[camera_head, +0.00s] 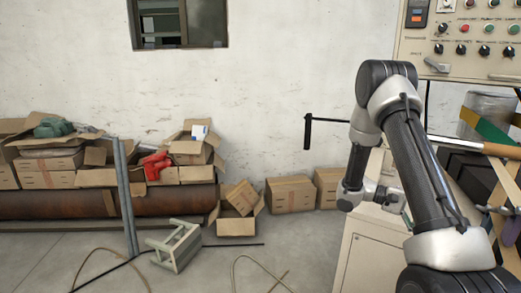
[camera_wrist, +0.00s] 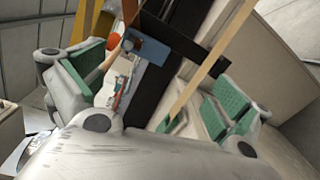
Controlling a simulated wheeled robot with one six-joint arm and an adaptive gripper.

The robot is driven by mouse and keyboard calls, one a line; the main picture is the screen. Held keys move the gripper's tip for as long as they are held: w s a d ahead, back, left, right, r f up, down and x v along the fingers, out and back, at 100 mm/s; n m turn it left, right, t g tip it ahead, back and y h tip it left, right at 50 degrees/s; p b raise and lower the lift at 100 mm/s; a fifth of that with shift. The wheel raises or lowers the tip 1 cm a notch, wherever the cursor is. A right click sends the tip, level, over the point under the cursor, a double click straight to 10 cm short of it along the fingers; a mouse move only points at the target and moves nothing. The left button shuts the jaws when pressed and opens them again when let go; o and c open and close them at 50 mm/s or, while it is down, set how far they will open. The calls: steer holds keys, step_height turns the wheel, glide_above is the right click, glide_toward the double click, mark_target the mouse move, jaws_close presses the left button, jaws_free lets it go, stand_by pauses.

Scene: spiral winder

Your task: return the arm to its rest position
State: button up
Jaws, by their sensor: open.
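My gripper (camera_wrist: 155,92) shows in the wrist view with its two green-padded fingers spread wide apart. It is open, and nothing is held between the pads. Beyond the fingers are a dark bar (camera_wrist: 185,45), a pale wooden strip (camera_wrist: 210,60) and a blue part (camera_wrist: 150,48); I cannot tell how far off they are. In the head view my arm rises at the right, bends at the top and comes down in front of the winder's cream cabinet (camera_head: 365,250). My gripper is not clearly seen there.
A control panel (camera_head: 460,50) with knobs and buttons is at the upper right. A black crank handle (camera_head: 308,132) sticks out left of my arm. Cardboard boxes (camera_head: 290,194) line the wall, and a small stool (camera_head: 174,246) lies tipped on the floor. Cables cross the floor.

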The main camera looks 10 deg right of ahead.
steer(key=s+a+n+t+y, duration=0.1)
steer(key=s+a+n+y, duration=0.3)
steer(key=s+a+y, duration=0.35)
steer(key=s+a+r+n+t+y, duration=0.1)
steer(key=s+a+r+t+y, duration=0.1)
steer(key=a+r+t, duration=0.5)
steer(key=s+a+r+t+y, duration=0.3)
steer(key=a+r+t, duration=0.5)
steer(key=r, duration=0.3)
steer(key=shift+s+r+n, duration=0.3)
steer(key=shift+s+n, duration=0.1)
steer(key=shift+s, duration=0.45)
steer(key=shift+a, duration=0.1)
